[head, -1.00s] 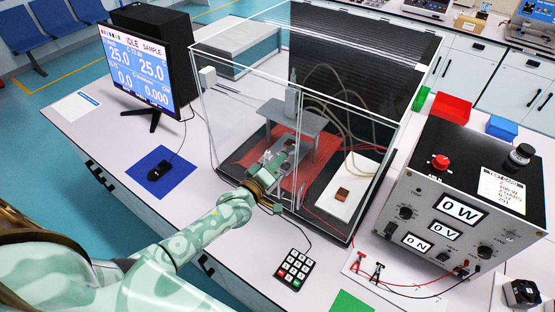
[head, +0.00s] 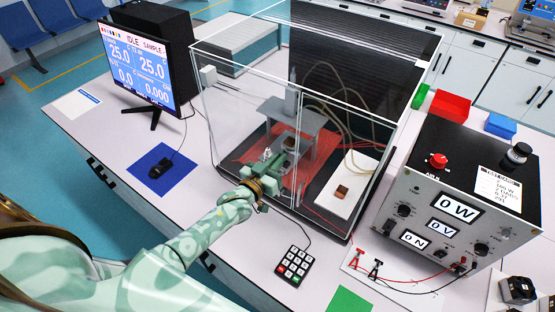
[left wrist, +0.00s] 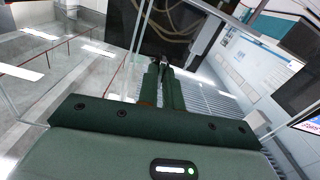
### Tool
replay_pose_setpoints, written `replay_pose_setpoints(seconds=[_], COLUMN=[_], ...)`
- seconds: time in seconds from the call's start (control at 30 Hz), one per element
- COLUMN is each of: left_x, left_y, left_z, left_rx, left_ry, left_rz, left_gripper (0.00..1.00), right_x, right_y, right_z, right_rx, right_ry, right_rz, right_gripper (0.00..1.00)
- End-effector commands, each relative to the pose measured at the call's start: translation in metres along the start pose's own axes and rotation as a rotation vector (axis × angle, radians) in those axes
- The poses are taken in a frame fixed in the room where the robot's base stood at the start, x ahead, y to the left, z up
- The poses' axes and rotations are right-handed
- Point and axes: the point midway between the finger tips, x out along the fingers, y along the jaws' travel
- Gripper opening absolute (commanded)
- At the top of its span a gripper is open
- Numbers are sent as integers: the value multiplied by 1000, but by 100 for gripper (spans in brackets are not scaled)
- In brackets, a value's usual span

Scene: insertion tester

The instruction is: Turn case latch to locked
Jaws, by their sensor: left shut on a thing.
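The clear-walled case (head: 205,110) stands on the bench in the middle of the head view. My left gripper (head: 290,146) reaches from the front to the small fixture under the grey stand (head: 300,112). In the left wrist view its two green fingers (left wrist: 164,68) are close together, shut on a small part at their tips. That part is mostly hidden by the fingers, and I cannot tell its shape or which way it is turned. No latch can be made out clearly. My right gripper is not in view.
A copper-coloured block on a white plate (head: 362,188) lies right of the stand. Hoses (head: 350,128) hang behind it. A power supply (head: 455,215) stands to the right, a keypad (head: 295,265) in front, a monitor (head: 140,70) at the left. Case edges are close around my arm.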

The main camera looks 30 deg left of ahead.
Motion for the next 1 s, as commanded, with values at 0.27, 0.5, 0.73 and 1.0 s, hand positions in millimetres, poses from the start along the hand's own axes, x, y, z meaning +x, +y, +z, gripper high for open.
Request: replay_pose_setpoints(seconds=[0.27, 0.5, 0.73, 1.0], left_x=[-1, -1, -1, 0], left_y=[0, 0, 0, 0], left_z=[2, 2, 2, 1], left_rx=[112, 146, 149, 148], left_ry=[-4, -4, -4, -3], left_rz=[-1, 0, 0, 0], left_gripper=[0, 0, 0, 29], right_x=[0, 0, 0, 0], right_y=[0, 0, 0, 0], right_z=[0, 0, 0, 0], right_rx=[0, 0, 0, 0], right_ry=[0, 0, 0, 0], right_rz=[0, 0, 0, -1], right_gripper=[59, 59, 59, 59])
